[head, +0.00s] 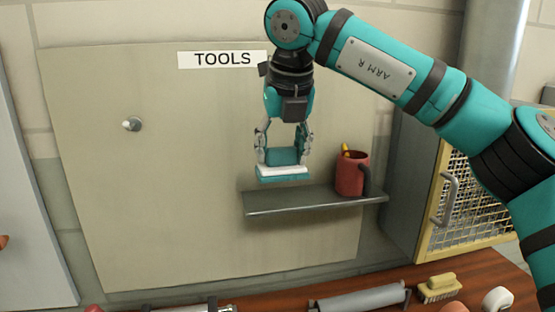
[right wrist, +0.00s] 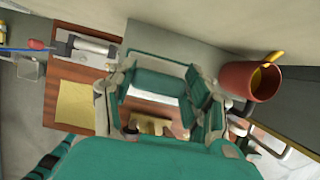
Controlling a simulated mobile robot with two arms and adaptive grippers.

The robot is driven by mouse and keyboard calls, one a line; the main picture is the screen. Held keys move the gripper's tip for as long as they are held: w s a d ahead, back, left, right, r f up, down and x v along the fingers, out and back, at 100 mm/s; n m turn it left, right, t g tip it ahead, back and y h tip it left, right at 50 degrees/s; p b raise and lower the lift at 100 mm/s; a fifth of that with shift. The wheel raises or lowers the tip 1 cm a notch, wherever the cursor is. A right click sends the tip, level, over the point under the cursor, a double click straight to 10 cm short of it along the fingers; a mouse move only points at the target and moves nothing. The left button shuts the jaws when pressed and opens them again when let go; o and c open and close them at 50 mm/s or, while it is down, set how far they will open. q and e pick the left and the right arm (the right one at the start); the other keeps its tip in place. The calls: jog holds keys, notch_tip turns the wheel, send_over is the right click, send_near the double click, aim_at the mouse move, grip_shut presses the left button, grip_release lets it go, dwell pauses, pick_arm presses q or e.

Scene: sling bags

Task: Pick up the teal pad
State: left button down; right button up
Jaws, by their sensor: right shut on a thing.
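The teal pad (head: 283,173) is a small block with a white band along it, teal above and below. My right gripper (head: 283,153) points down and is shut on it, one finger at each end. In the head view the pad shows just above the left part of the grey shelf (head: 290,206), apparently clear of it. In the right wrist view the teal pad (right wrist: 155,82) sits between the fingers of my right gripper (right wrist: 162,108). My left gripper is not in view.
A red mug (head: 351,174) with a yellow item inside stands on the shelf's right part. A peg (head: 132,124) sticks out of the board (head: 180,240). Below is a wooden bench (head: 470,272) with a grey roll (head: 360,299) and a brush (head: 438,288). A mesh-door cabinet (head: 470,205) stands right.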

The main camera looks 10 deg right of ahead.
jog(key=s+b, duration=0.5)
jog(key=s, duration=1.1)
jog(key=shift+s, duration=0.1)
